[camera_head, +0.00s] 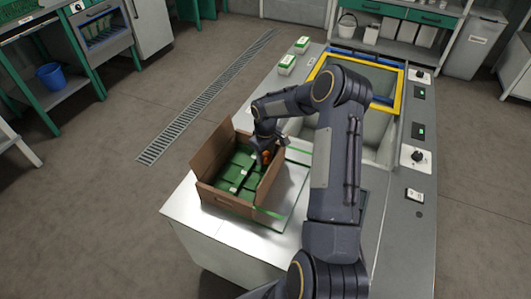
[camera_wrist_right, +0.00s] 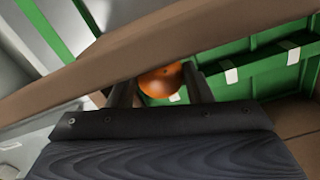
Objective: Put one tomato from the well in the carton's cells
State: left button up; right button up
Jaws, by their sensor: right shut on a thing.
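My right gripper (camera_head: 264,158) is shut on an orange-red tomato (camera_head: 266,156) at the right side of the open cardboard carton (camera_head: 204,164). In the right wrist view the tomato (camera_wrist_right: 160,82) sits between the two fingers, partly behind the brown carton wall edge (camera_wrist_right: 110,58). Green cell dividers (camera_head: 240,168) fill the inside of the carton; they also show in the right wrist view (camera_wrist_right: 258,74). The well (camera_head: 372,128) is a sunken basin with a yellow-framed part behind my right arm, which hides much of it. My left gripper is out of view.
The carton stands on a metal counter (camera_head: 190,212). Two small green-and-white boxes (camera_head: 287,64) stand at the counter's back left. Knobs and switches (camera_head: 414,157) line the right edge. A floor drain (camera_head: 205,98) runs left of the counter.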

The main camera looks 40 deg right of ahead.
jog(key=shift+s+f, duration=0.15)
dwell(0.4)
dwell(0.4)
jog(key=o, duration=0.8)
jog(key=c, duration=0.3)
jog(key=shift+r+p, duration=1.75)
jog(key=shift+r, duration=1.25)
jog(key=shift+r, duration=0.1)
